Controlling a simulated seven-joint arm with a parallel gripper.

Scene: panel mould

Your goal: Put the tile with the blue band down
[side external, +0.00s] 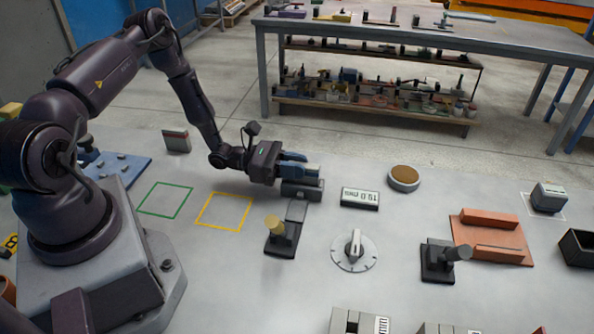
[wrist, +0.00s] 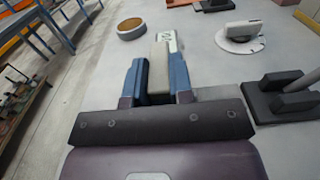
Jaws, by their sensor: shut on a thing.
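My gripper (side external: 303,168) is low over the table, reaching right from the arm. In the wrist view its two blue fingers (wrist: 157,78) are shut on a grey-beige tile (wrist: 158,66). No blue band shows on the held tile; the fingers hide part of it. In the side view the tile is hard to tell from the fingers. A dark grey block (side external: 302,191) lies right below the fingers; I cannot tell whether the tile touches it. Another grey tile (side external: 176,140) with a reddish band stands at the back left. A grey tile-like block (side external: 549,196) stands in a white outline at the right.
Green (side external: 165,199) and yellow (side external: 224,211) outlines are empty on the table. Around the gripper are a digital display (side external: 360,198), a round brown-topped dish (side external: 404,178), a dial (side external: 353,251), a yellow-knobbed lever (side external: 281,238), a black lever (side external: 441,260) and an orange fixture (side external: 490,238).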

